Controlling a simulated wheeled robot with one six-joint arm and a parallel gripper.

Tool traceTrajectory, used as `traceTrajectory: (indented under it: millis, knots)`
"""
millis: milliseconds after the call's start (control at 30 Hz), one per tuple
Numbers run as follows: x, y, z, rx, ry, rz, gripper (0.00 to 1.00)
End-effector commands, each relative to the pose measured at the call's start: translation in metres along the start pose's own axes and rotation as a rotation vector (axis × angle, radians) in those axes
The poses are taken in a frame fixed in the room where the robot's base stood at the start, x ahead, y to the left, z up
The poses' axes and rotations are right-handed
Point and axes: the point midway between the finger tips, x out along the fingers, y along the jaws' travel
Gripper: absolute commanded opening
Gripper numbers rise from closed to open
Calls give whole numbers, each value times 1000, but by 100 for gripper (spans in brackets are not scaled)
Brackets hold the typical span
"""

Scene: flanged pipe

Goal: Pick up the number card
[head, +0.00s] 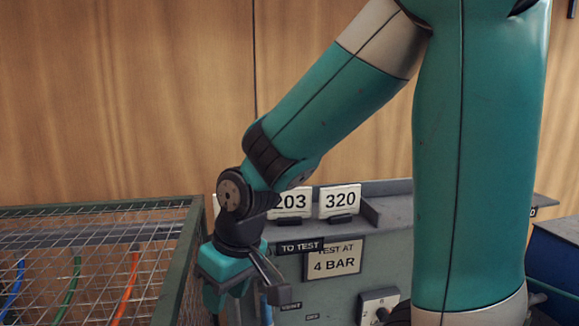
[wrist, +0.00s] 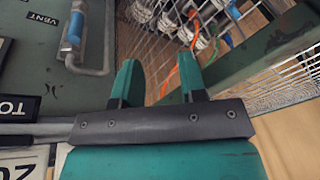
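Two white number cards stand on the ledge of the grey test panel in the head view: card 320 (head: 340,201) in full, and card 203 (head: 294,202), its left part hidden by my arm. A white edge left of my wrist may be another card; I cannot tell. My gripper (head: 228,302) hangs low in front of the panel's left side, below and left of the cards. In the wrist view my gripper (wrist: 158,84) is open, with nothing between its two teal fingers.
A wire-mesh cage (head: 95,255) with coloured hoses stands at left, close to my gripper. The grey panel (head: 385,260) carries a "TEST AT 4 BAR" sign (head: 333,260) and a "TO TEST" label (head: 299,247). A blue-handled valve (wrist: 76,28) sits near the VENT label in the wrist view.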

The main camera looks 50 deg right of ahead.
Motion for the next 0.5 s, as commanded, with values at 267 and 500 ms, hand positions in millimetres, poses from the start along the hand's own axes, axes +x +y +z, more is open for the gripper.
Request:
traceTrajectory:
  millis: [267, 500]
  knots:
    - [-92, 54, -85, 23, 85, -116, 38]
    - [-182, 129, -113, -256, 182, -214, 38]
